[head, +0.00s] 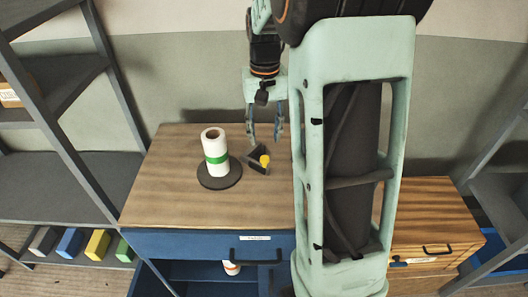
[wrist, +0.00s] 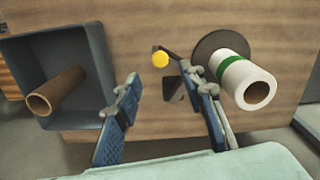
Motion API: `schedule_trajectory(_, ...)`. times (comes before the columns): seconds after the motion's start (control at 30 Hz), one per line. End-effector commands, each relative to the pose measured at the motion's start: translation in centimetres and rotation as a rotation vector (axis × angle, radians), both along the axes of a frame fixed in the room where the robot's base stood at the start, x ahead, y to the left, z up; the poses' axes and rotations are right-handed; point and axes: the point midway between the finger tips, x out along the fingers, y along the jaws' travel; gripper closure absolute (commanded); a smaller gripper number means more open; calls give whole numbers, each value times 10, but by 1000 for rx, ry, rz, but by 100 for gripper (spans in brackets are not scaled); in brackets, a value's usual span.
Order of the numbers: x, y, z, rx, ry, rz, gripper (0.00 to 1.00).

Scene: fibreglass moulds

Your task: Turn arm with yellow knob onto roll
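A white roll with a green band (head: 215,152) stands upright on a dark round base (head: 221,182) on the wooden top. It also shows in the wrist view (wrist: 246,82). Just right of it is a dark angled bracket with a short arm (head: 255,166). The yellow knob (head: 264,160) sits on this arm and also shows in the wrist view (wrist: 160,59). The arm is beside the roll, apart from it. My gripper (head: 265,139) is open and empty above the bracket. In the wrist view, the knob appears just beyond the gap between the fingertips (wrist: 159,76).
A grey tray (wrist: 105,65) holding a brown cardboard tube (wrist: 56,91) lies left in the wrist view; my arm hides that area in the head view. An open blue drawer (head: 190,274) is below the wooden top (head: 165,190). Grey shelves stand on both sides.

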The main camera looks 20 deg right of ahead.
Motion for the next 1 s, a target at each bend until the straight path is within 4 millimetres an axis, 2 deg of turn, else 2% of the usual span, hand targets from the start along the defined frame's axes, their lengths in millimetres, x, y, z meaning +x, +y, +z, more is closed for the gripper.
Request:
schedule_trajectory(0.2,-1,0,-43,1,5,-1,63)
schedule_trajectory(0.4,0,0,-70,0,1,-1,63)
schedule_trajectory(0.57,0,0,-79,0,-1,-1,63)
schedule_trajectory(0.83,0,0,-79,0,-2,-1,64)
schedule_trajectory(1.0,0,0,-79,0,-2,-1,83)
